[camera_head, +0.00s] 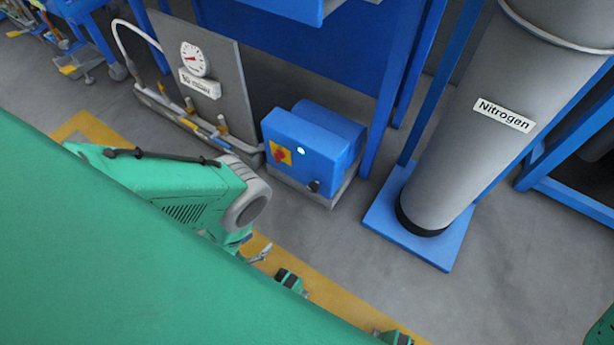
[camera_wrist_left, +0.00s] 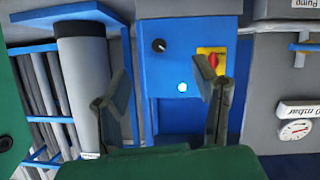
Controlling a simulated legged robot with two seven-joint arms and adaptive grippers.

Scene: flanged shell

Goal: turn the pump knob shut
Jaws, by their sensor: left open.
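A blue pump box (camera_head: 305,143) stands on the floor. Its front has a red knob (camera_head: 281,155) on a yellow plate, a lit lamp (camera_head: 300,150) and a small black knob (camera_head: 314,186) low down. The left wrist view also shows the red knob (camera_wrist_left: 212,62) and the black knob (camera_wrist_left: 158,45). My left gripper (camera_wrist_left: 165,90) is open and empty, its fingers apart in front of the box. The right finger partly covers the yellow plate. In the head view my left gripper (camera_head: 275,266) is partly hidden, nearer than the box and apart from it. My right gripper is out of view.
A grey nitrogen cylinder (camera_head: 465,130) stands on a blue base (camera_head: 425,241) at the right. A grey panel with a gauge (camera_head: 195,59) and pipes stands left of the box. Blue frame posts rise behind. The grey floor before the box is clear.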

